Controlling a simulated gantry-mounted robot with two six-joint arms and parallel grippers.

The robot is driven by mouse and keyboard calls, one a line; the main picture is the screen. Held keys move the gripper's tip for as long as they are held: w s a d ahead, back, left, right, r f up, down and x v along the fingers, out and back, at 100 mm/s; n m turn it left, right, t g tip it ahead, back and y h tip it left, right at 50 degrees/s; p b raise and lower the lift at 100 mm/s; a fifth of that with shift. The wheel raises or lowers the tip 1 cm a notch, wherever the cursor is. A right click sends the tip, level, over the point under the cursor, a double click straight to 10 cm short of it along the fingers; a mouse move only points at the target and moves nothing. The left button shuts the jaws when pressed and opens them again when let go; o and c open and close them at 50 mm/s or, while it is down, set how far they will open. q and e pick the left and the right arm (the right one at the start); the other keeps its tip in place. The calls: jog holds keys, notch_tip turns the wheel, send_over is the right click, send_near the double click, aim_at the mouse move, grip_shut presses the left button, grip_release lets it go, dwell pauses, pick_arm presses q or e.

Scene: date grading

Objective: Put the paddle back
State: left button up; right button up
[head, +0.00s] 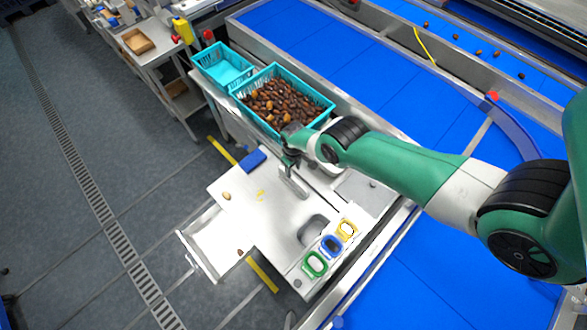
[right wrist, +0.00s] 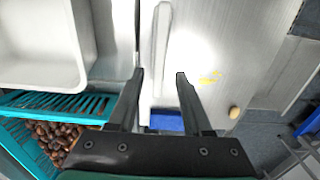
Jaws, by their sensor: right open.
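My right gripper (head: 289,160) is over the back of the pale work table (head: 247,215), beside the crate of dates. In the right wrist view its two fingers (right wrist: 160,76) are apart, with nothing clamped between them. A long narrow light-grey bar (head: 294,184) runs across the table in front of the gripper. In the right wrist view the bar (right wrist: 162,45) reaches toward the gap between the fingers. It may be the paddle, but I cannot tell for sure. I cannot tell whether a finger touches it. My left gripper is not in view.
A teal crate (head: 327,117) full of dates and an emptier teal crate (head: 207,58) stand behind the table. A blue block (head: 253,160) lies at its back edge. Green (head: 314,264), blue (head: 331,246) and yellow (head: 346,230) framed pieces line the front. Single dates lie on the table.

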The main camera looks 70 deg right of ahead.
jog(key=shift+r, duration=0.6)
jog(key=shift+f, duration=0.1)
